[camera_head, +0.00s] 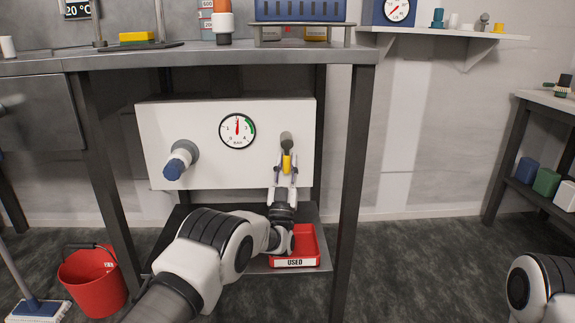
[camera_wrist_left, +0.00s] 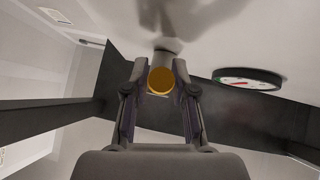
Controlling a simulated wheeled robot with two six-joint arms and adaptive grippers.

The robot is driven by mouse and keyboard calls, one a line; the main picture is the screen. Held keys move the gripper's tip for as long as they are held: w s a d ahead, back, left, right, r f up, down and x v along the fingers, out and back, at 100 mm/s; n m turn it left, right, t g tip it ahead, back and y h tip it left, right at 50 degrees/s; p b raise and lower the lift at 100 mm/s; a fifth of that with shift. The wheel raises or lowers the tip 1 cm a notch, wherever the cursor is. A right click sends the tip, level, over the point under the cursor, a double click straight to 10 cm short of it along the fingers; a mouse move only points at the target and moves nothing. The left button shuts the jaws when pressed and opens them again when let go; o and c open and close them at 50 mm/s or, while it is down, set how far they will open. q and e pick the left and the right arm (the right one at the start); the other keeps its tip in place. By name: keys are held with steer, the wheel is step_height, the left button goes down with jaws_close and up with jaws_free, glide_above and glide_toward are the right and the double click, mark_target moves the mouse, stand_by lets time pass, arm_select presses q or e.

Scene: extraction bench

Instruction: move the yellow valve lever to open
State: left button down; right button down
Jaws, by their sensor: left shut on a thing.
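The yellow valve lever (camera_head: 287,163) is on the right side of the white panel (camera_head: 220,178) below the bench top. It points down from its grey valve body (camera_head: 287,140). My left gripper (camera_head: 286,172) is at the lever, shut on it from below. In the left wrist view the lever's round yellow end (camera_wrist_left: 161,80) sits between the fingertips of my left gripper (camera_wrist_left: 161,76). The fingers hide part of the lever. Of my right arm only a link shows at the lower right; its gripper is out of view.
A round pressure gauge (camera_head: 237,131) and a blue-handled valve (camera_head: 178,164) are on the panel, left of the lever. A red tray labelled USED (camera_head: 297,262) is on the lower shelf beneath my gripper. Table legs (camera_head: 350,200) flank the panel. A red bucket (camera_head: 93,280) and mop stand left.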

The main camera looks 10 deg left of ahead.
stand_by(0.4)
arm_select(q)
steer(key=c, duration=0.9)
jaws_free()
steer(key=shift+d, duration=0.15)
steer(key=v, duration=1.2)
steer(key=shift+f, duration=0.1)
